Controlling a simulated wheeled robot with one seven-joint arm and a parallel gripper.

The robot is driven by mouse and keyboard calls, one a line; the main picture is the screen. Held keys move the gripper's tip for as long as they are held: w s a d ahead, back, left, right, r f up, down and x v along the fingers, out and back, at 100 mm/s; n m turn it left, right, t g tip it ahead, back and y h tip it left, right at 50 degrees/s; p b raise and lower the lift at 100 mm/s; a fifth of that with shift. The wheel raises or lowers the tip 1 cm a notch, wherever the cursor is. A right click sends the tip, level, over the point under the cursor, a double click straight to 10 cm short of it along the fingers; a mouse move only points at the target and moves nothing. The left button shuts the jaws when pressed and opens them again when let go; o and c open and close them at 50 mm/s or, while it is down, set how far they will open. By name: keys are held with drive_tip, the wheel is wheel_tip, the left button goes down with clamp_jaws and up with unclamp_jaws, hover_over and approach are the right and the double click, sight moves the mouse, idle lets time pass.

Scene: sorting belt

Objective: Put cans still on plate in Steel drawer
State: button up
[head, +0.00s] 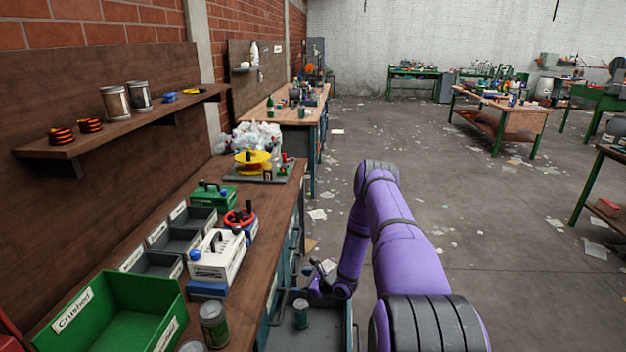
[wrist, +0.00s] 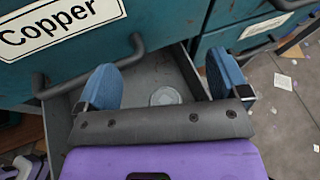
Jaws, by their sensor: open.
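An open grey drawer (head: 325,325) juts from the front of the bench; it also shows in the wrist view (wrist: 178,65). I cannot read a Steel label on it. One can (head: 301,313) stands in the drawer; its round top (wrist: 165,97) lies between and beyond my fingers in the wrist view. My gripper (wrist: 164,85) is open over the drawer, its blue fingers apart with nothing between them. In the head view my gripper (head: 318,284) is above the can. Another can (head: 214,324) stands on the bench, beside a partly cut-off can (head: 192,346). No plate is clearly visible under them.
A closed teal drawer front labelled Copper (wrist: 60,25) with a dark handle is close to my gripper. A green bin labelled Crushed (head: 118,318), grey bins (head: 178,240) and a white toolbox (head: 217,257) crowd the bench. The floor to the right is open, with scattered paper.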

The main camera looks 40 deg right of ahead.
drive_tip(key=w+a+r+n+y, duration=0.1)
drive_tip(key=r, duration=0.3)
drive_tip(key=w+a+r+n+g+y, duration=0.1)
drive_tip(key=r+n, duration=0.1)
drive_tip(key=r, duration=0.2)
drive_tip(key=w+a+r+n+y, duration=0.1)
drive_tip(key=w+r, duration=0.1)
drive_tip(key=r, duration=0.1)
drive_tip(key=shift+r, duration=0.4)
drive_tip(key=s+a+r+n+g+y, duration=0.1)
drive_tip(key=s+a+r+n+g, duration=0.3)
drive_tip(key=r, duration=0.7)
drive_tip(key=w+a+r+n+g, duration=0.1)
drive_tip(key=a+r+n+g, duration=0.1)
drive_tip(key=a+r+n, duration=0.6)
drive_tip(key=s+a+r+n+g+y, duration=0.1)
drive_tip(key=s+a+r+n+g, duration=0.2)
drive_tip(key=r, duration=1)
drive_tip(key=s+a+r+n+h, duration=0.4)
drive_tip(key=s+a+r, duration=0.1)
drive_tip(key=s+r, duration=0.5)
drive_tip(key=s+a+r+n+h, duration=0.35)
drive_tip(key=s+r, duration=0.45)
drive_tip(key=s, duration=0.4)
drive_tip(key=s+r+n+t+h, duration=0.2)
drive_tip(key=s+n, duration=0.1)
drive_tip(key=s, duration=0.7)
drive_tip(key=shift+d+n, duration=0.35)
drive_tip(key=shift+d, duration=0.05)
